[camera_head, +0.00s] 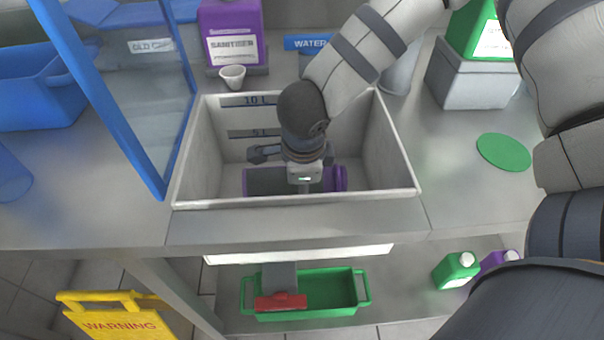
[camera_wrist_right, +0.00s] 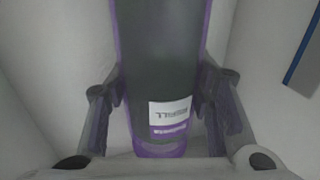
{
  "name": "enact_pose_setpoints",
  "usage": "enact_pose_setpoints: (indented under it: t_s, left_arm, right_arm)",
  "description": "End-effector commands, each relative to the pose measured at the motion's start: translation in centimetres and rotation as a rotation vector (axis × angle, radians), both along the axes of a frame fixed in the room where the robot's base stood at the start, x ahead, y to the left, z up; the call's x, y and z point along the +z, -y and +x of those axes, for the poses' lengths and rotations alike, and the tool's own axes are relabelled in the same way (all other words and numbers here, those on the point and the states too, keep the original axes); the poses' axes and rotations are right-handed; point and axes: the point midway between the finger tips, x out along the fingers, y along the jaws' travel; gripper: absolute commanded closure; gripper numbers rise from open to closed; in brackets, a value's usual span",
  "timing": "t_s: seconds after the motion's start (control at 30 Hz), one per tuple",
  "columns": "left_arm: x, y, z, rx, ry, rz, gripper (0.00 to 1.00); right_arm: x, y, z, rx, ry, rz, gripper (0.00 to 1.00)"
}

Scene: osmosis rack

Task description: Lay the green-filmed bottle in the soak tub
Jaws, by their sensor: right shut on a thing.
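The soak tub (camera_head: 405,192) is a pale, open-topped rectangular bin with 10 L and 5 L marks inside its back wall. A purple bottle (camera_head: 262,181) with a dark grey-green film lies on its side inside it, near the front wall. Its purple end shows at the right. In the wrist view the bottle (camera_wrist_right: 160,60) runs between the fingers, with a white and purple refill label. My right gripper (camera_head: 303,168) reaches down into the tub and is shut on the bottle. Whether the bottle touches the tub floor is hidden. My left gripper is not in view.
A blue-framed clear panel (camera_head: 160,110) stands along the tub's left side. A small white cup (camera_head: 232,77) and a purple sanitizer jug (camera_head: 232,30) stand behind. A green disc (camera_head: 504,152) lies on the counter at the right. A green tray (camera_head: 335,290) sits below.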

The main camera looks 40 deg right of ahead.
Motion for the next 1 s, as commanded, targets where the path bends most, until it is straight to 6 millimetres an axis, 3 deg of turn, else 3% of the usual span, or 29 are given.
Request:
enact_pose_setpoints:
  t_s: [0.13, 0.17, 0.27, 0.53, 0.67, 1.0]
  left_arm:
    - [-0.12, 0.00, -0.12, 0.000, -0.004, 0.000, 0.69]
    - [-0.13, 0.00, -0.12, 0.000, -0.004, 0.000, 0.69]
    - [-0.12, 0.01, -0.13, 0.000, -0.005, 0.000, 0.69]
    - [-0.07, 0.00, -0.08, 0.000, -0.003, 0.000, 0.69]
    - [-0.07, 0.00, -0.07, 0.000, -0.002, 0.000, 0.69]
    - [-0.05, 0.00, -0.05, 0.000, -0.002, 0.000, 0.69]
  right_arm:
    - [-0.42, 0.00, -0.19, -0.001, -0.008, 0.002, 0.79]
    - [-0.43, 0.00, -0.19, -0.001, -0.009, 0.002, 0.50]
    - [-0.44, 0.00, -0.20, 0.000, -0.010, 0.001, 0.28]
    - [-0.28, 0.00, -0.15, -0.001, -0.007, 0.001, 0.26]
    - [-0.24, 0.01, -0.12, -0.001, -0.005, 0.001, 0.00]
    - [-0.18, 0.00, -0.09, -0.001, -0.004, 0.000, 0.00]
